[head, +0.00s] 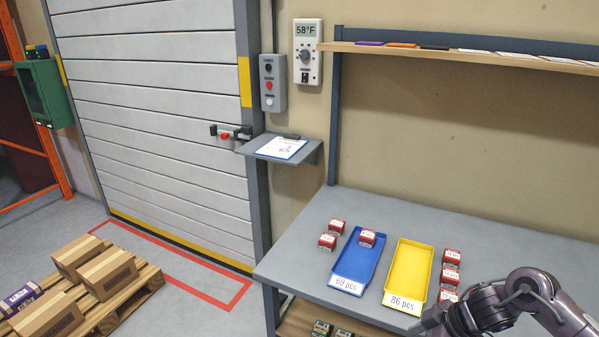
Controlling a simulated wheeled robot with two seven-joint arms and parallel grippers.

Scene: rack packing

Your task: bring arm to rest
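My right arm comes in at the lower right corner, bent over the front right part of the grey workbench (370,210). Its hand end (462,316) is near the bottom edge, close to the yellow tray (427,258) and the red boxes on its right. The fingers are not clear enough to tell open from shut. My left gripper is out of view. The yellow tray, labelled 86 pcs, looks empty.
Two red boxes (328,241) stand left of the blue tray; several (451,257) stand right of the yellow one. A shelf (450,57) overhangs the bench. A pallet (140,288) with cartons is at lower left, before a shutter door (150,110). Floor between is clear.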

